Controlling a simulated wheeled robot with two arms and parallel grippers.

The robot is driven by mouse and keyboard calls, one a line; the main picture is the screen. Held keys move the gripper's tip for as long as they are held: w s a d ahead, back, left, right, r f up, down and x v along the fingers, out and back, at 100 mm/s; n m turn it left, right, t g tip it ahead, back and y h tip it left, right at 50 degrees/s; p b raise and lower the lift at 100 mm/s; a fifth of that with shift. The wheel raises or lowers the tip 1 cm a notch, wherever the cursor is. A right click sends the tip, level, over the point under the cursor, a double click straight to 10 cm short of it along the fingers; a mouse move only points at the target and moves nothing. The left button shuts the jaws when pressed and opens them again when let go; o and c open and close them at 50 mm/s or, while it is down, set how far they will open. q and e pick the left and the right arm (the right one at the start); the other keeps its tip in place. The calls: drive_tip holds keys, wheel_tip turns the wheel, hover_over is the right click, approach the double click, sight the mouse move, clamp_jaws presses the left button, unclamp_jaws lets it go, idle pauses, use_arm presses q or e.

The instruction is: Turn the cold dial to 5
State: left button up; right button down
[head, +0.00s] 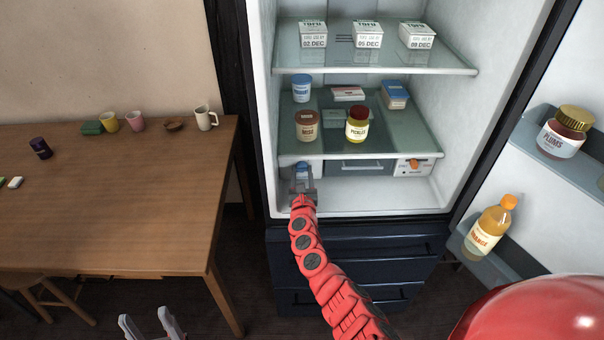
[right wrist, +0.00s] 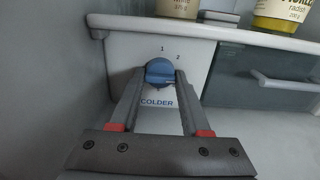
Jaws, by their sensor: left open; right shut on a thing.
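The blue cold dial (right wrist: 160,72) sits on a white panel in the right wrist view, with "1" and "2" above it and "COLDER" below. The other numbers are hidden, and I cannot tell where the dial points. My right gripper (right wrist: 161,82) is shut on the dial. In the head view the dial (head: 302,167) shows small at the lower left inside the fridge, with my right gripper (head: 303,184) in front of it. My left gripper (head: 146,317) is open and empty at the bottom of the head view, away from the fridge.
An orange dial (head: 413,163) is on a panel at the right, beyond a drawer (head: 362,166). A glass shelf (head: 312,149) with jars and boxes lies just above my right gripper. The fridge wall is close at left. The open door holds a bottle (head: 488,228) and a plums jar (head: 562,139).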

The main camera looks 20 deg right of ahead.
drive_tip(key=shift+f, duration=0.1)
drive_tip(key=m+b, duration=0.2)
drive_tip(key=m, duration=0.2)
drive_tip(key=shift+f, duration=0.1)
drive_tip(key=m+b, duration=0.3)
drive_tip(key=m, duration=0.1)
drive_tip(key=m+b, duration=0.3)
drive_tip(key=m, duration=0.2)
drive_tip(key=shift+a+m, duration=0.1)
drive_tip(key=shift+m, duration=0.3)
drive_tip(key=shift+r+m+b, duration=0.2)
drive_tip(key=shift+m+b, duration=1.25)
drive_tip(key=shift+m, duration=0.55)
drive_tip(key=shift+c, duration=1.9)
unclamp_jaws()
